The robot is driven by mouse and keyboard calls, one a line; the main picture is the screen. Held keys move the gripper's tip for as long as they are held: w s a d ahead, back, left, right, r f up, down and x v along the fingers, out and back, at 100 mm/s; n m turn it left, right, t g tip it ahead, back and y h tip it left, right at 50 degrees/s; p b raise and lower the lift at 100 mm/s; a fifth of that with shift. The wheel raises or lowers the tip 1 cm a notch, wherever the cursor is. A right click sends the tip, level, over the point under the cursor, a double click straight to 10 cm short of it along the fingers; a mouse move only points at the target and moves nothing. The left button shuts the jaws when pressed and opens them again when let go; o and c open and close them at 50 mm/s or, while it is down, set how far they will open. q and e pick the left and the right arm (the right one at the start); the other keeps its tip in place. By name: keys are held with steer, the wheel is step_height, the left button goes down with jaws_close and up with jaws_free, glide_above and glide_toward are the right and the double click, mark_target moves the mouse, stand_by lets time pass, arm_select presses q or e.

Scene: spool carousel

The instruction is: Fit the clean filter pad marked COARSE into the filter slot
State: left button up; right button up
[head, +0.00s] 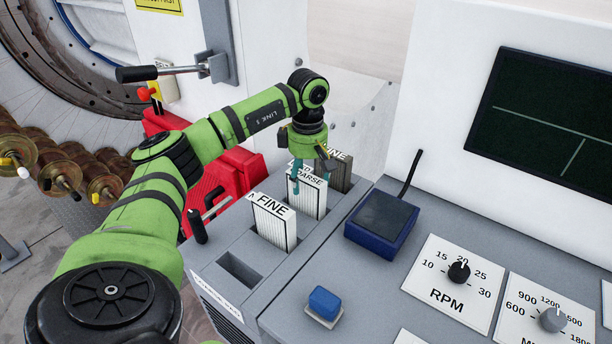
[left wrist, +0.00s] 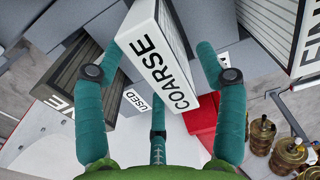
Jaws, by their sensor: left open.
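The white pad marked COARSE (head: 308,198) stands upright in the grey rack, between a white pad marked FINE (head: 272,226) and a dark grey pad (head: 341,174) whose label ends in NE. My left gripper (head: 305,172) is above the COARSE pad, pointing down. In the left wrist view the COARSE pad (left wrist: 160,62) lies between the spread teal fingers of the open gripper (left wrist: 161,76), with gaps on both sides. An empty rectangular slot (head: 241,270) is at the rack's near end. My right gripper is not in view.
A small label reading USED (left wrist: 137,101) shows beside the pads. A black-handled lever (head: 199,225) stands left of the rack, near a red part (head: 225,178). A blue box (head: 383,223) and a blue button (head: 324,303) are on the panel to the right.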

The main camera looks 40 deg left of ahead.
arm_select(q)
jaws_close()
steer(key=shift+r, duration=0.1)
